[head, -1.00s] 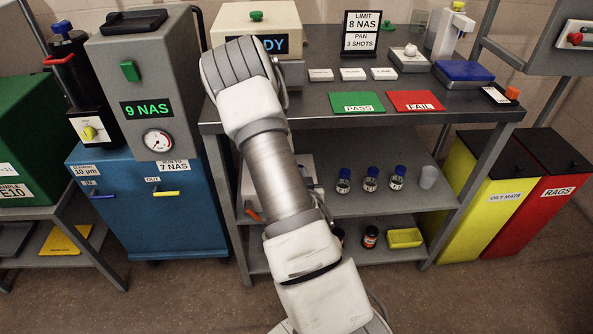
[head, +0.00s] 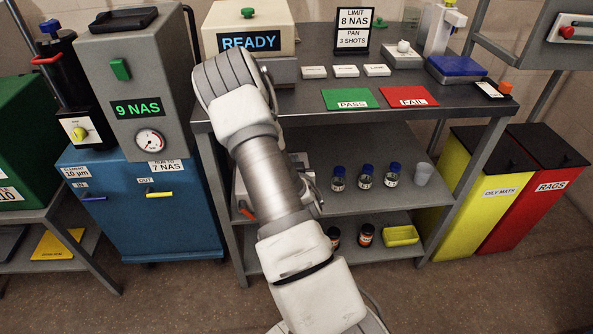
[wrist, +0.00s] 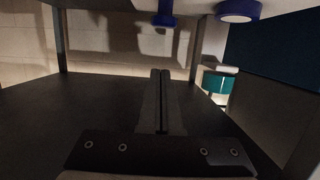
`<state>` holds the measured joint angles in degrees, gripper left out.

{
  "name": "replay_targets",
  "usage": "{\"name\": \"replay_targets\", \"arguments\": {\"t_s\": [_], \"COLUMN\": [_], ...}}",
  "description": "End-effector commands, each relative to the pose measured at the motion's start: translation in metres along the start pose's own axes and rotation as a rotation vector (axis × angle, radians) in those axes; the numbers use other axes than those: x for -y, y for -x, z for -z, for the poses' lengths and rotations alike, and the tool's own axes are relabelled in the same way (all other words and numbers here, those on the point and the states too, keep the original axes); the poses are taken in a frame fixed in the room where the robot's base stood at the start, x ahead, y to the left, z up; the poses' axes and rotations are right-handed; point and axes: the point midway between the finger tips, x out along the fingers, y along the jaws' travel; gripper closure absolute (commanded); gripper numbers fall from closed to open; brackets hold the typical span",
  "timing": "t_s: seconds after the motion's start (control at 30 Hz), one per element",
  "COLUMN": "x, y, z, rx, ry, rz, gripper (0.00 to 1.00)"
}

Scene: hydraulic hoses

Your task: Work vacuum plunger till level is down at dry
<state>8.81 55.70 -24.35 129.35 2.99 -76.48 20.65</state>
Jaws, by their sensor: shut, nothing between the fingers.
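My gripper (wrist: 161,75) shows in the wrist view with its two fingers together and nothing between them. In the head view it is hidden behind my arm, which reaches toward the left end of the grey bench. I cannot clearly identify the vacuum plunger. A pale device with an orange handle (head: 246,211) sits on the middle shelf, partly hidden by my arm. In the wrist view a blue part (wrist: 165,13) and a blue-rimmed round part (wrist: 238,11) hang above the fingers, apart from them. A teal cylinder (wrist: 214,83) stands to the right. No fluid level is readable.
The bench holds a READY display unit (head: 251,41), a green PASS mat (head: 351,99) and a red FAIL mat (head: 407,96). Several blue-capped bottles (head: 366,177) stand on the middle shelf. A blue cart (head: 140,225) is left; yellow (head: 478,195) and red bins (head: 530,205) are right.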

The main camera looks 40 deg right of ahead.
Motion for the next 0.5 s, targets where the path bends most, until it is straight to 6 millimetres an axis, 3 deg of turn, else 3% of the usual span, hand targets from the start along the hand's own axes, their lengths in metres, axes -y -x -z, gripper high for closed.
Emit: {"name": "replay_targets", "arguments": {"t_s": [0.13, 0.3, 0.5], "x": [0.0, 0.0, 0.0], "y": [-0.028, -0.034, -0.036], "z": [-0.001, -0.029, -0.039], "rx": [-0.002, 0.003, 0.0], "ry": [0.001, 0.001, 0.0], "rz": [0.001, 0.001, 0.0], "gripper": [1.0, 1.0, 1.0]}}
